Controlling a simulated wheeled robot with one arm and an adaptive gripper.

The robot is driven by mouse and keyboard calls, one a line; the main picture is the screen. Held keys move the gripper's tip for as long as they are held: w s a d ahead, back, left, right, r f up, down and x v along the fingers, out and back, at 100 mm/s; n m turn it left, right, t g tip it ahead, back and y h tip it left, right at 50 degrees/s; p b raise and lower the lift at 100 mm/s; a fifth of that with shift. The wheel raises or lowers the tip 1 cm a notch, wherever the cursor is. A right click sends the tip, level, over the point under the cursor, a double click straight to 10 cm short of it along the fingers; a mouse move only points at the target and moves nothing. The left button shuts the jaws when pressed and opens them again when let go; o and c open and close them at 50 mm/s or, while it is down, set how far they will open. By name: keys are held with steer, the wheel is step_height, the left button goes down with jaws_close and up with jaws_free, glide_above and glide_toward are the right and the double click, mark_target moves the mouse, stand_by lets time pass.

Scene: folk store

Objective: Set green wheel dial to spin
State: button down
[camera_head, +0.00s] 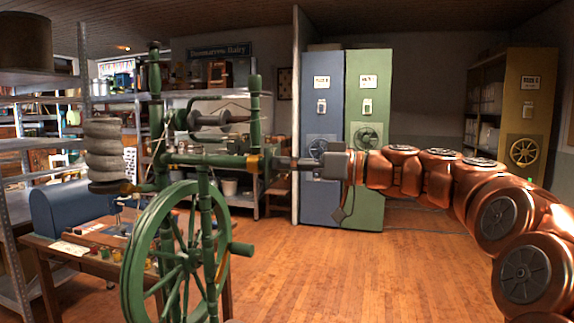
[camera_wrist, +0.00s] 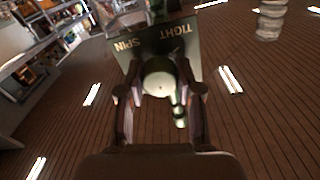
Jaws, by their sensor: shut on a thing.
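The green wheel (camera_head: 160,250) is a spoked flywheel on a green wooden spinning wheel frame at the left of the head view. My gripper (camera_head: 272,163) reaches in from the right and meets the right end of the frame's crossbar. In the wrist view, my gripper (camera_wrist: 160,90) has a finger on each side of a pale round knob, the dial (camera_wrist: 158,80), and is shut on it. I cannot tell which word the dial points to.
Blue (camera_head: 321,110) and green (camera_head: 368,200) cabinets stand behind my gripper. A yellow cabinet (camera_head: 528,120) is at the far right. The wooden floor in the middle is clear.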

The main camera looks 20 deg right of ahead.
steer(key=shift+m, duration=0.3)
steer(key=shift+r+m+p, duration=0.1)
steer(key=shift+m+p, duration=0.3)
steer(key=shift+m, duration=0.6)
steer(key=m+p, duration=0.1)
steer(key=m, duration=0.1)
steer(key=shift+r+m+p, duration=0.15)
steer(key=shift+m+p, duration=0.15)
steer(key=shift+p, duration=0.05)
steer(key=m+p, duration=0.5)
steer(key=m, duration=0.1)
steer(key=shift+w, duration=0.1)
steer(key=m+p, duration=0.4)
steer(key=m, duration=0.1)
steer(key=shift+d+p, duration=0.1)
steer(key=shift+p, duration=0.25)
steer(key=m+p, duration=0.2)
steer(key=shift+m+p, duration=0.3)
steer(key=shift+p, duration=0.1)
steer(key=m+p, duration=0.2)
steer(key=shift+m, duration=0.3)
steer(key=shift+f+m+p, duration=0.35)
steer(key=shift+m+p, duration=0.75)
steer(key=shift+p, duration=0.25)
